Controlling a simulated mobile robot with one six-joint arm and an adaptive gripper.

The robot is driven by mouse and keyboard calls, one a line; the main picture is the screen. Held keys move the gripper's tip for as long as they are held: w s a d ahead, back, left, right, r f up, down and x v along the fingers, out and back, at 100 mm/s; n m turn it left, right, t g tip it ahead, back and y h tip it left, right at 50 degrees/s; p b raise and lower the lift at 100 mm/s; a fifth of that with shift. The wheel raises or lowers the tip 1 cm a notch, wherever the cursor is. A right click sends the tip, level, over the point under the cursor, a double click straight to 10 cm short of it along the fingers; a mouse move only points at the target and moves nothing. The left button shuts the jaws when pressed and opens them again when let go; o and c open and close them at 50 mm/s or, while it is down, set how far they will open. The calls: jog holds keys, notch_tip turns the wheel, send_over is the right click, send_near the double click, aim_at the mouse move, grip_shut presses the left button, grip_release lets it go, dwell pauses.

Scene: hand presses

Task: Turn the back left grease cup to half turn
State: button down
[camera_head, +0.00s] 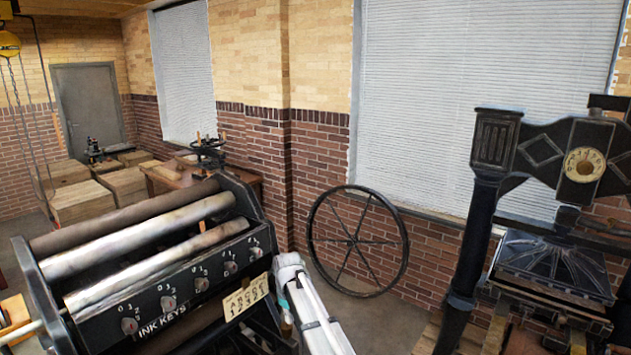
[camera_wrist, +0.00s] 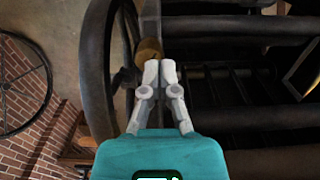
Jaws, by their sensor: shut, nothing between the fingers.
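In the wrist view my gripper (camera_wrist: 159,66) is shut and empty, pointing at a small brass-coloured round piece (camera_wrist: 150,46) beside a dark wheel rim. This piece may be a grease cup; its marks cannot be read, and I cannot tell whether the fingertips touch it. In the head view my white and teal arm reaches to the right end of the roller press (camera_head: 190,272), and the fingers are not clearly visible. No grease cup can be made out in the head view.
The press front carries several numbered ink keys (camera_head: 168,302) and a small placard (camera_head: 245,298). A large spoked wheel (camera_head: 357,240) leans at the brick wall. A black hand press (camera_head: 556,262) stands at right. Wooden crates (camera_head: 83,201) stand at back left.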

jog(key=s+d+f+m+b, duration=0.2)
jog(key=s+d+m, duration=0.3)
jog(key=s+d, duration=0.6)
jog(key=s+d+f+m+b, duration=0.2)
jog(key=s+d+m, duration=0.3)
jog(key=s+d, duration=0.6)
jog(key=d, duration=0.2)
jog(key=shift+s+d+f+b, duration=0.2)
jog(key=shift+d+f+b, duration=0.15)
jog(key=shift+d, duration=0.05)
